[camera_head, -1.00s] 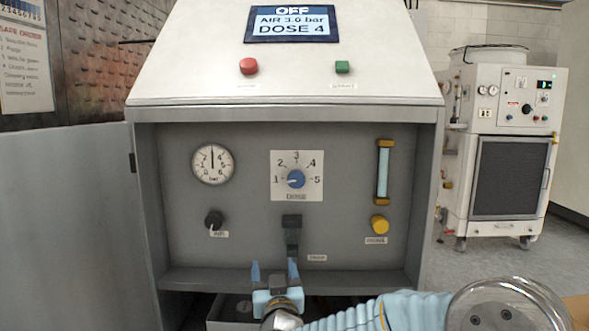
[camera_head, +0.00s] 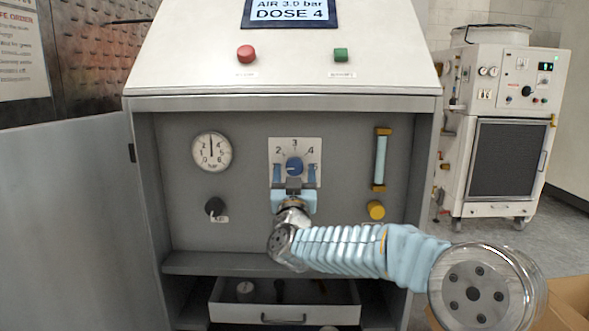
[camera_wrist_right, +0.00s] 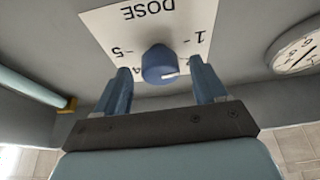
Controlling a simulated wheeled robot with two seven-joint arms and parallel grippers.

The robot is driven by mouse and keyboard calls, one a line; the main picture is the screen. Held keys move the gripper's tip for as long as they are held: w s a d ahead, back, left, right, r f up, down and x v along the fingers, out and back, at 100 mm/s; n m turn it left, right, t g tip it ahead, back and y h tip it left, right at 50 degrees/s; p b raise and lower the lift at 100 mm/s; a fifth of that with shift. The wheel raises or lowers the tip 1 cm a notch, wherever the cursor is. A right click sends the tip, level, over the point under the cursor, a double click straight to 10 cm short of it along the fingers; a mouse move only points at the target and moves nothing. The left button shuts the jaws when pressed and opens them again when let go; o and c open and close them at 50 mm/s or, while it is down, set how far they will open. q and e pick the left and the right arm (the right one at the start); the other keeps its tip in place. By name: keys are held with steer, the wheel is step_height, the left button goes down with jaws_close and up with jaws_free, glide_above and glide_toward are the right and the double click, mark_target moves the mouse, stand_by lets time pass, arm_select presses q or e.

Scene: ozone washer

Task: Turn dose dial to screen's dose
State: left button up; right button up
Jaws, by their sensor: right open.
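The blue dose dial (camera_head: 294,166) sits on a white plate (camera_head: 275,147) numbered 1 to 5 on the grey panel. The screen (camera_head: 289,13) reads AIR 3.0 bar and DOSE 4. My right gripper (camera_head: 294,172) is open in front of the dial, one blue finger on each side. In the wrist view its fingers (camera_wrist_right: 160,68) stand apart from the dial, with gaps visible. My left gripper is out of view.
A pressure gauge (camera_head: 211,151) and black air knob (camera_head: 215,207) are left of the dial. A flow tube (camera_head: 381,160) and yellow knob (camera_head: 376,210) are right. A ledge (camera_head: 205,264) and open drawer (camera_head: 283,313) lie below. A cardboard box (camera_head: 572,300) is at lower right.

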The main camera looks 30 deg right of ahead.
steer(key=shift+w+d+r, duration=0.2)
steer(key=shift+w, duration=0.2)
steer(key=shift+c, duration=0.3)
steer(key=c, duration=1)
steer(key=shift+f, duration=0.1)
